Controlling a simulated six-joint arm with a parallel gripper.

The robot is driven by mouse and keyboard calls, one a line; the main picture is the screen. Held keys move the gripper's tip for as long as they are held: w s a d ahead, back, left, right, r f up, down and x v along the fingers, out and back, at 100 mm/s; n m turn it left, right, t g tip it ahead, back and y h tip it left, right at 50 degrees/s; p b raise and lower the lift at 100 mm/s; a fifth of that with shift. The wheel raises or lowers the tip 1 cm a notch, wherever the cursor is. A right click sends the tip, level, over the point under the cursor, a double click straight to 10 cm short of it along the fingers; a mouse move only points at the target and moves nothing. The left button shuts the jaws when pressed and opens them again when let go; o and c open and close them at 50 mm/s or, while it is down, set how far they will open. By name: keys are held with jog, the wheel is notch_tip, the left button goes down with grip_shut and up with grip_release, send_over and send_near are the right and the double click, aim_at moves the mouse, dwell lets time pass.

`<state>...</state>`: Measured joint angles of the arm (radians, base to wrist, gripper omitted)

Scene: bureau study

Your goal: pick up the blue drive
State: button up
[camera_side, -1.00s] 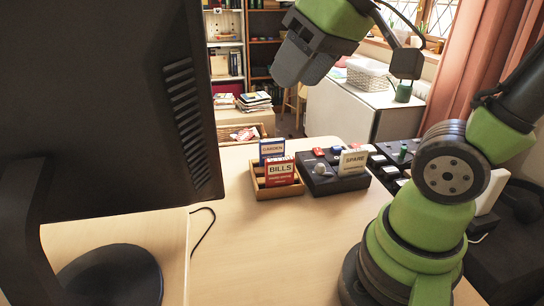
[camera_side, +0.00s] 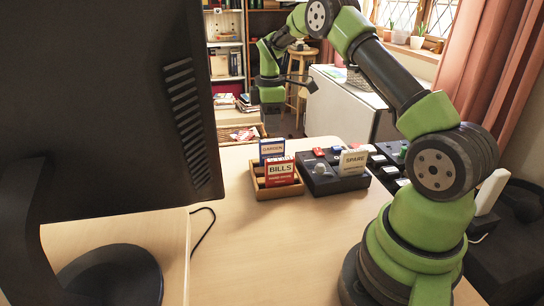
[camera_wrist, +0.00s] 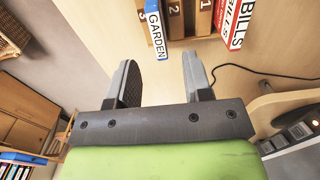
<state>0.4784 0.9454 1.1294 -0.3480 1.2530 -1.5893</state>
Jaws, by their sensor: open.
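A small blue item, which looks like the blue drive (camera_side: 337,150), lies on the black tray (camera_side: 335,185) in the side view. It is too small there to make out its shape. A small red item (camera_side: 318,151) lies to its left, and a SPARE card (camera_side: 353,162) stands in front of it. My gripper (camera_side: 272,106) is raised beyond the tray and to its left, pointing down and apart from everything. In the wrist view my gripper (camera_wrist: 160,76) is open, with nothing between the fingers. The blue drive does not show in the wrist view.
A wooden divider box (camera_side: 270,192) left of the tray holds a GARDEN card (camera_side: 272,151) and a BILLS card (camera_side: 281,171); both cards also show in the wrist view. A monitor (camera_side: 120,105) fills the left. The front tabletop (camera_side: 265,250) is clear except for a cable (camera_side: 205,225).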

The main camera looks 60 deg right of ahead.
aim_at(272, 152)
notch_tip(272, 152, down, 4)
jog(key=shift+f, duration=0.25)
jog(key=f, duration=0.5)
jog(key=shift+s+d+f, duration=0.1)
jog(key=shift+s+d, duration=0.05)
jog(key=shift+d, duration=0.1)
grip_shut()
